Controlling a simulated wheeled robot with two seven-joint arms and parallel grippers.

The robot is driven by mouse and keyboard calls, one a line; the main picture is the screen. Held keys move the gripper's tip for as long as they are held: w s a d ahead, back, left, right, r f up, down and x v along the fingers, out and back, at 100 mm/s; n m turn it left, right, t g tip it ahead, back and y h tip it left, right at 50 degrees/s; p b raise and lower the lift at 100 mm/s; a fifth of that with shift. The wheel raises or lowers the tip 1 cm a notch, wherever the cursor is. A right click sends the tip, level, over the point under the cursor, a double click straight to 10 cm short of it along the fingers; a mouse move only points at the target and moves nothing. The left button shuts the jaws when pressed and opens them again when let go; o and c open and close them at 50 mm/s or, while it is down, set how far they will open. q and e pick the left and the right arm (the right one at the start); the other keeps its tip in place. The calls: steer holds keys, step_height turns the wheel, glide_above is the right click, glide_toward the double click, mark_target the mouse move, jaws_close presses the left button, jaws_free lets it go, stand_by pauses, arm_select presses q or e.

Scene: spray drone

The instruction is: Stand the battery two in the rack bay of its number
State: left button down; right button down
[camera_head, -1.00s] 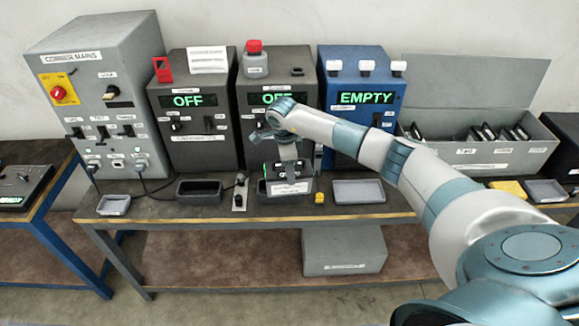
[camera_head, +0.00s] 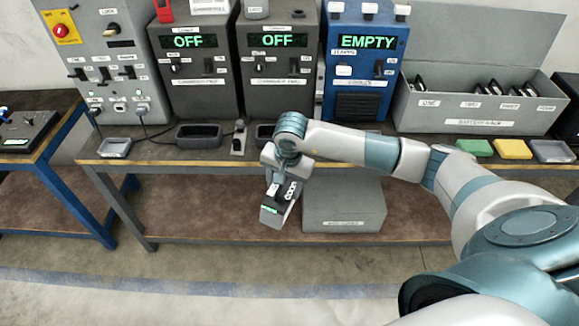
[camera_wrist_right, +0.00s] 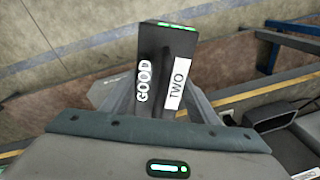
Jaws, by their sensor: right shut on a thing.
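My right gripper (camera_head: 283,180) is shut on battery two (camera_head: 277,206), a dark block held in the air in front of the bench edge. In the right wrist view the battery (camera_wrist_right: 165,70) shows the labels GOOD and TWO and green lights on its end face. The grey battery rack (camera_head: 470,115) stands at the right end of the bench with its lid raised. Its bays are labelled ONE, TWO, THREE and FOUR, and several dark batteries stand in it. The TWO label (camera_head: 474,104) shows below its bay. My left gripper is not in view.
Two chargers reading OFF (camera_head: 188,70) and a blue cooler reading EMPTY (camera_head: 362,60) stand along the bench back. Green (camera_head: 474,147) and yellow (camera_head: 513,148) pads and a grey tray (camera_head: 553,150) lie before the rack. A grey box (camera_head: 344,206) sits below the bench.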

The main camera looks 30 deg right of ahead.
mark_target(281, 217)
steer(key=s+a+f+n+b, duration=0.1)
steer(key=s, duration=0.1)
steer(key=s+a+f+n+b, duration=0.1)
steer(key=s+a+n, duration=0.1)
steer(key=s+a+f+n+y+b, duration=0.1)
steer(key=s+n, duration=0.1)
steer(key=s, duration=0.1)
steer(key=shift+a, duration=0.4)
steer(key=s+a+f+n+b, duration=0.1)
steer(key=s+a+n+b, duration=0.2)
steer(key=s+n, duration=0.3)
steer(key=shift+s+a+g+y, duration=0.3)
steer(key=shift+s+a, duration=0.1)
steer(key=shift+s, duration=0.7)
steer(key=shift+d, duration=0.15)
